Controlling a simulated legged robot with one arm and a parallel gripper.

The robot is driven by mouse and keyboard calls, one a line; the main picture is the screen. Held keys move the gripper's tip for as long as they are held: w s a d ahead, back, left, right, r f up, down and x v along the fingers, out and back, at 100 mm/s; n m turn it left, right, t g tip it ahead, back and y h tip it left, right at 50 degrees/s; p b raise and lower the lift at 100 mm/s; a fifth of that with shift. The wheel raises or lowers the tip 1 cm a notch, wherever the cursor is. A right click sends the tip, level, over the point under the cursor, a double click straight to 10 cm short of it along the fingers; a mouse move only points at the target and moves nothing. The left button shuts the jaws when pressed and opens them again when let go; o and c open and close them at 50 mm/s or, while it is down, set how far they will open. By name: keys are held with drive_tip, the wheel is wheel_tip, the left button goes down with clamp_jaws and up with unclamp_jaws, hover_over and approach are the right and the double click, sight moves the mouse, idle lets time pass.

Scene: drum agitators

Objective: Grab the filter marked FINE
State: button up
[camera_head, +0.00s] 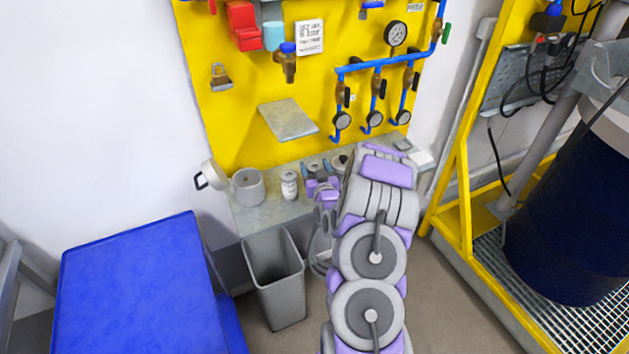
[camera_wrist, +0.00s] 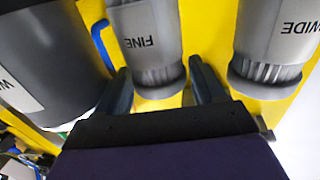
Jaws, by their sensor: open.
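In the wrist view, the grey filter marked FINE (camera_wrist: 150,32) has a darker ribbed end and its lettering appears upside down. My gripper (camera_wrist: 159,67) is open, with one dark finger on each side of that ribbed end. A gap shows beside the fingers, and I cannot tell whether either touches the filter. A similar grey filter marked WIDE (camera_wrist: 275,38) is to the right, outside the fingers. In the head view my arm reaches to the bench under the yellow panel, and I cannot pick out the FINE filter there.
A larger grey cylinder (camera_wrist: 45,55) with a partly visible label is close left of my gripper. In the head view, a grey pot (camera_head: 248,188) and a white bottle (camera_head: 289,186) stand on the bench. A grey bin (camera_head: 277,285) and blue-topped table (camera_head: 140,290) are in front.

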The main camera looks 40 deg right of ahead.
drive_tip(key=shift+x, duration=1.05)
drive_tip(key=c, duration=1)
drive_tip(key=shift+c, duration=0.2)
drive_tip(key=shift+r, duration=0.4)
wheel_tip(320, 180, up, 3)
drive_tip(key=shift+s+a+f+p, duration=0.1)
drive_tip(key=shift+s+p, duration=0.05)
drive_tip(key=shift+p, duration=0.5)
drive_tip(key=s+a+r+p, duration=0.1)
drive_tip(key=s+a+p, duration=0.5)
drive_tip(key=s+a, duration=0.1)
drive_tip(key=shift+s+a+r+p, duration=0.2)
drive_tip(key=shift+s+a+p, duration=0.2)
drive_tip(key=shift+s, duration=0.1)
